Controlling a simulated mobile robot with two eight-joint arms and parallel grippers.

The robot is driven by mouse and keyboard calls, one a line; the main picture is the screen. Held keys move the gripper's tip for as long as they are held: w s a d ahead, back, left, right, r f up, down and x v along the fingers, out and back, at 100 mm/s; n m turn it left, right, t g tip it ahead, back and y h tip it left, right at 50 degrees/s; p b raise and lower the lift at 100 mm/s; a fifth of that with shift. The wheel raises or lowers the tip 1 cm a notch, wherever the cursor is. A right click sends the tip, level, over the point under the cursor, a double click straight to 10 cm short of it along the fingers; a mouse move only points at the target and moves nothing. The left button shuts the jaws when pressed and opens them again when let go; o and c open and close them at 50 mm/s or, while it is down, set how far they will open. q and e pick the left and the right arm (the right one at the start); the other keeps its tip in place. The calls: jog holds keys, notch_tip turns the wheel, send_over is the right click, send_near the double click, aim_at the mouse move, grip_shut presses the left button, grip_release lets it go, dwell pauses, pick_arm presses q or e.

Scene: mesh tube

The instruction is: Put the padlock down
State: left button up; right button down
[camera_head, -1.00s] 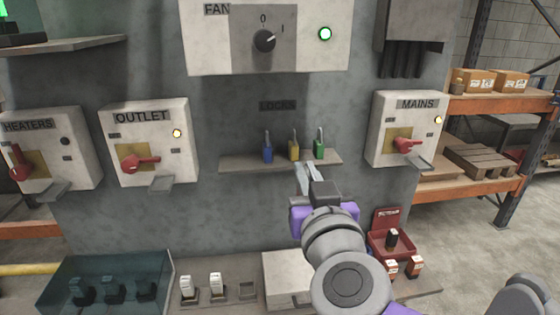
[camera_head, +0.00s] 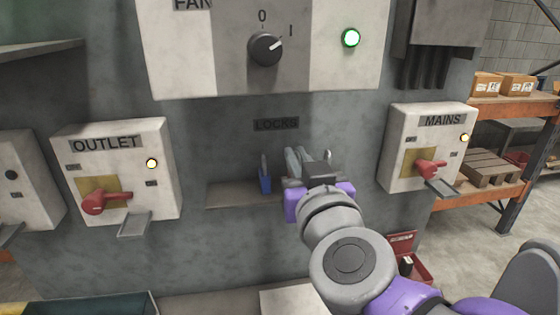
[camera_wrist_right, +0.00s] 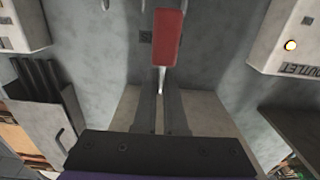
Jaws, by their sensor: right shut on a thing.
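In the right wrist view, a red padlock (camera_wrist_right: 167,38) sits beyond my right gripper (camera_wrist_right: 166,112), with its silver shackle at the fingertips. That view is upside down, so the red body hangs below the fingers. In the head view, my right gripper (camera_head: 302,160) is in front of the wall, over the right part of the small lock shelf (camera_head: 232,194). The gripper and wrist hide the red padlock there. A blue padlock (camera_head: 265,183) stands on the shelf just left of the gripper. My left gripper is out of view.
The LOCKS label (camera_head: 276,125) and the fan box (camera_head: 180,60) are above the shelf. The OUTLET box (camera_head: 120,175) is left, the MAINS box (camera_head: 425,150) right. A red case (camera_head: 425,270) is low at right. The shelf's left end is bare.

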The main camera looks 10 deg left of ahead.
jog(key=p+x, duration=0.1)
jog(key=x, duration=1.2)
jog(key=shift+w, duration=0.2)
jog(key=shift+w+a+f, duration=0.1)
jog(key=shift+w+f, duration=0.1)
jog(key=shift+f, duration=0.4)
jog(key=shift+w+a+f, duration=0.1)
jog(key=shift+w+f, duration=0.05)
jog(key=shift+f, duration=0.4)
jog(key=shift+s+d+f, duration=0.1)
jog(key=shift+s+f, duration=0.1)
jog(key=shift+f, duration=0.35)
notch_tip(320, 180, down, 3)
jog(key=shift+w+f, duration=0.1)
jog(key=shift+f, duration=0.1)
jog(key=shift+w+f, duration=0.15)
jog(key=shift+f, duration=0.05)
